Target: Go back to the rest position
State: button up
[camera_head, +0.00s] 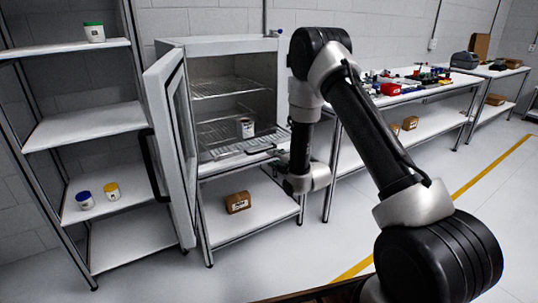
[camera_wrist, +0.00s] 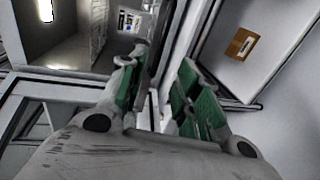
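My gripper (camera_wrist: 158,66) shows in the wrist view with its two green-padded fingers apart and nothing held between them. In the head view my arm reaches across the right half and bends down in front of the open oven-like cabinet (camera_head: 222,44). The gripper's fingers are hard to make out there. A white container with a dark label (camera_head: 247,128) stands inside the cabinet, apart from my gripper. It also seems to show at the top of the wrist view (camera_wrist: 130,20).
The cabinet door (camera_head: 172,140) stands open to the left. A shelf rack (camera_head: 88,127) at left holds several small jars. A cardboard box (camera_head: 238,202) lies on the shelf below the cabinet. A bench (camera_head: 425,92) with small parts stands right. The floor at right is clear.

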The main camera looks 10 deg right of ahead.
jog(key=s+d+f+m+g+h, duration=0.25)
jog(key=s+f+m+g, duration=0.45)
jog(key=f, duration=0.5)
jog(key=s+d+r+m+g+h, duration=0.1)
jog(key=s+d+r+m+g, duration=0.2)
jog(key=s, duration=0.5)
jog(key=s+d+r+m, duration=0.2)
jog(key=s+r+m, duration=0.1)
jog(key=s+r, duration=0.7)
jog(key=s+d+r+m+h, duration=0.1)
jog(key=s+r+m, duration=0.3)
jog(key=s+r, duration=0.6)
jog(key=s+d+r+m, duration=0.4)
jog(key=s+r, duration=0.6)
jog(key=r, duration=0.5)
jog(key=shift+s+r, duration=0.3)
jog(key=shift+r, duration=0.1)
